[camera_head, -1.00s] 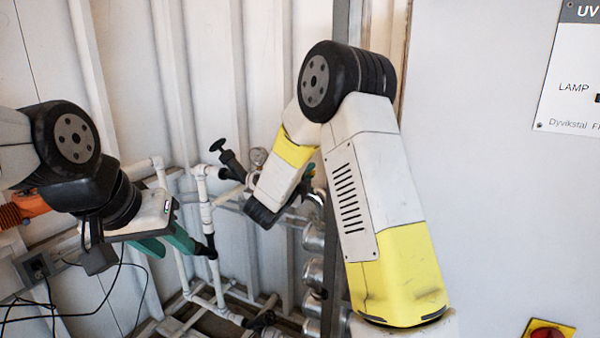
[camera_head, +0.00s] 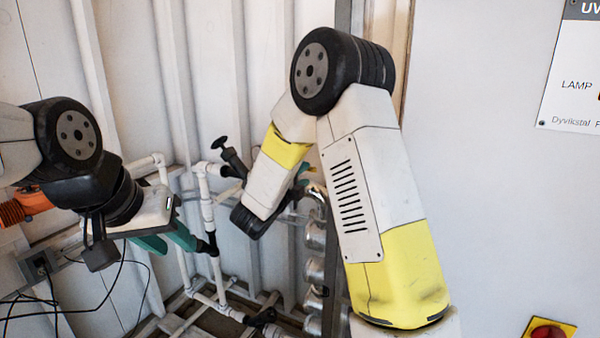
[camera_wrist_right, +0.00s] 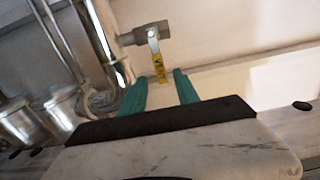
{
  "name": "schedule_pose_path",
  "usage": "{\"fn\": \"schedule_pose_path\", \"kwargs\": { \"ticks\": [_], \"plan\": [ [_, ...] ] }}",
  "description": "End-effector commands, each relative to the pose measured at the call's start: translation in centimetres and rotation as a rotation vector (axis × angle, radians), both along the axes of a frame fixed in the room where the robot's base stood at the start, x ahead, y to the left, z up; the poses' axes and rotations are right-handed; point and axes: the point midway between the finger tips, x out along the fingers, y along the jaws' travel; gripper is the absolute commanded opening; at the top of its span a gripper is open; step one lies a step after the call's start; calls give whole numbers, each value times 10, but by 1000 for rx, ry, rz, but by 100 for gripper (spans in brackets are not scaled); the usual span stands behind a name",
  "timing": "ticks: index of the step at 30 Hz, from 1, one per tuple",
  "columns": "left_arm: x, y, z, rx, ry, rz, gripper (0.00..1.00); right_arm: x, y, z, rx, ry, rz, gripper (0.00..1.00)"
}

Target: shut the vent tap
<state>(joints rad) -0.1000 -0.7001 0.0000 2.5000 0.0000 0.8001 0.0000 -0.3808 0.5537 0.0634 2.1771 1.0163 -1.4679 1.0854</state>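A tap with a metal body and a yellow lever (camera_wrist_right: 159,66) shows in the right wrist view; I take it to be the vent tap. Its lever hangs down from the body, with dark marks on it. My right gripper (camera_wrist_right: 160,78) is open, its two green fingers either side of the lever's lower end in the picture. I cannot tell whether they touch it. In the head view my right forearm hides most of this gripper, with a bit of green (camera_head: 303,170) showing. My left gripper (camera_head: 175,243) is at the left, its green fingers apart and seemingly empty.
White pipes (camera_head: 207,205) run up the ribbed wall, with a black-handled valve (camera_head: 230,158) near my right forearm. Metal cylinders (camera_head: 314,270) stand in a column behind my right arm. A grey cabinet (camera_head: 490,210) with a red knob (camera_head: 547,333) fills the right side.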

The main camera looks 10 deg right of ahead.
Motion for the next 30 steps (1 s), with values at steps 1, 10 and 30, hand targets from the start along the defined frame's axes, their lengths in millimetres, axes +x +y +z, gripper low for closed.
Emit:
{"fn": "schedule_pose_path", "kwargs": {
  "ticks": [1, 10, 30],
  "plan": [
    [0, 0, 0, 0, 0, 0, 36, -7, 5, 0, -1, 1, 2, 37],
    [0, 0, 0, 0, 0, 0, 36, -23, 15, 0, -1, -1, 0, 37],
    [0, 0, 0, 0, 0, 0, 36, -18, 42, 65, -110, 274, 496, 37]
  ]
}}
